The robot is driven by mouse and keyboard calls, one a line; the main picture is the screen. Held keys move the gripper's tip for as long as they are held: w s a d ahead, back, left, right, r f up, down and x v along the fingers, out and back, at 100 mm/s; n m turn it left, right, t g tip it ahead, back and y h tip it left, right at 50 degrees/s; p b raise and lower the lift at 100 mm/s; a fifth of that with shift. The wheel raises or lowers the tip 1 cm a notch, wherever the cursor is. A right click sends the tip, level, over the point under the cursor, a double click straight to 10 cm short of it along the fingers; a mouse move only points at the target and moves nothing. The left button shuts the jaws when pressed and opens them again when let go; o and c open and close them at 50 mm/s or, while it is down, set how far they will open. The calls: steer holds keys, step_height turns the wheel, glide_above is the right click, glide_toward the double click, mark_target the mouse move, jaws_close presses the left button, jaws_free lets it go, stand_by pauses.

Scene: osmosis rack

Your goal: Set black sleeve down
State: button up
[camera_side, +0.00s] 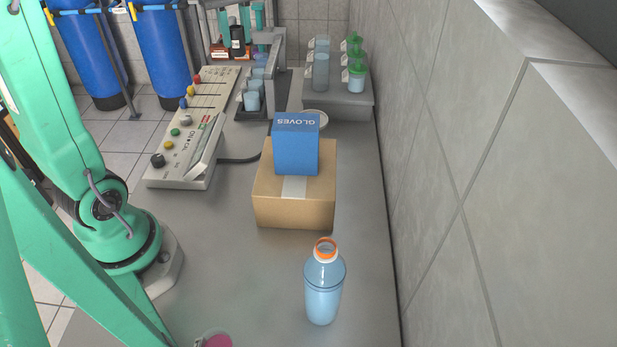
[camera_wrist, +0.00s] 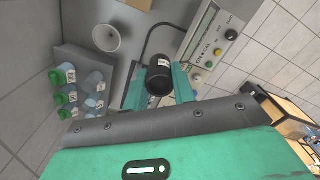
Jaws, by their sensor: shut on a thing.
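The black sleeve (camera_wrist: 158,80) is a short dark cylinder, seen end-on between the two teal fingers of my gripper (camera_wrist: 157,92) in the wrist view. In the side view, the black sleeve (camera_side: 237,41) shows small at the top, with a pale mark on it, and my gripper (camera_side: 240,22) is beside it near the picture's upper edge. The gripper is shut on the sleeve. Whether the sleeve's lower end touches anything is too small to tell.
A control panel (camera_side: 195,125) lies left of a rack with light-blue cups (camera_side: 252,97). A grey tray (camera_side: 340,108) holds clear and green-capped vessels at the right. A blue glove box (camera_side: 297,145) sits on a cardboard box (camera_side: 290,208). A blue bottle (camera_side: 323,292) stands in front.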

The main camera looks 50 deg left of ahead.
step_height(320, 180, down, 18)
steer(key=shift+d+f, duration=0.1)
steer(key=shift+f, duration=0.05)
steer(key=shift+f, duration=4.85)
steer(key=o, duration=0.5)
steer(key=shift+f, duration=0.15)
steer(key=o, duration=0.4)
steer(key=shift+o, duration=0.2)
step_height(320, 180, up, 12)
steer(key=shift+r, duration=0.2)
